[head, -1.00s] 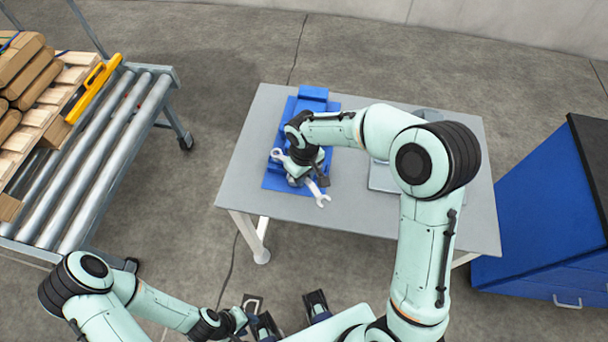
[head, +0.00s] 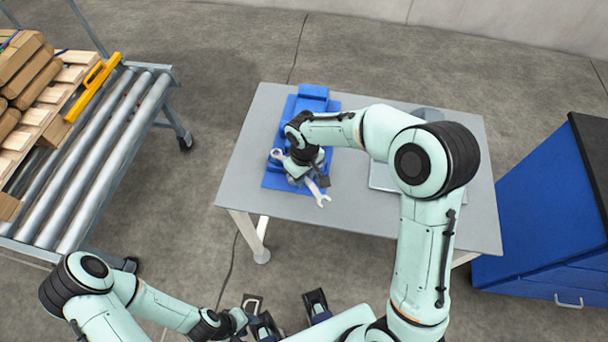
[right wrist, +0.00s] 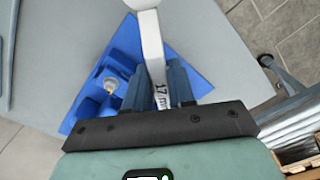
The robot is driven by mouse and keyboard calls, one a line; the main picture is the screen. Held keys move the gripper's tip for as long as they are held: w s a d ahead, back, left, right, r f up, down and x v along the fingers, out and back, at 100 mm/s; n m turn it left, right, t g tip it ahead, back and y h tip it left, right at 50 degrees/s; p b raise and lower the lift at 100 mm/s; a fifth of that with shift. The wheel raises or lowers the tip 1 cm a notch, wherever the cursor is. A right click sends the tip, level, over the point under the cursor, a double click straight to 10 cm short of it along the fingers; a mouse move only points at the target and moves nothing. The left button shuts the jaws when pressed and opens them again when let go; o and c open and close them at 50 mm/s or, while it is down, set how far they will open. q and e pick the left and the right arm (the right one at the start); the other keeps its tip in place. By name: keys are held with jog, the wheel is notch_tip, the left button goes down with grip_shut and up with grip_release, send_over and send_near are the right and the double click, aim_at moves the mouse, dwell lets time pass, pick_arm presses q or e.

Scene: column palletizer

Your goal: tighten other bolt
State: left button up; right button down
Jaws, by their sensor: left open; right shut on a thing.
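A blue fixture (head: 282,180) lies on the grey table, partly hidden under my right arm. My right gripper (head: 308,180) is over its near part, shut on a pale grey wrench (head: 321,198). The wrench's open end sticks out toward the near right, and a rounded end shows on the left. In the right wrist view the wrench's shank (right wrist: 152,45) runs between the fingers (right wrist: 161,88). A round metal bolt (right wrist: 110,84) sits in a recess of the fixture, left of the fingers. The wrench's contact with any bolt is hidden. My left gripper (head: 290,314) is open and empty, low in front of the table.
The grey table (head: 250,140) has a flat grey item (head: 382,180) right of the fixture, partly behind my arm. A roller conveyor (head: 110,150) with a loaded pallet stands at left. A blue cabinet (head: 545,220) stands at right.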

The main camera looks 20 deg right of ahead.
jog(key=shift+f+b, duration=0.4)
jog(key=shift+f, duration=0.2)
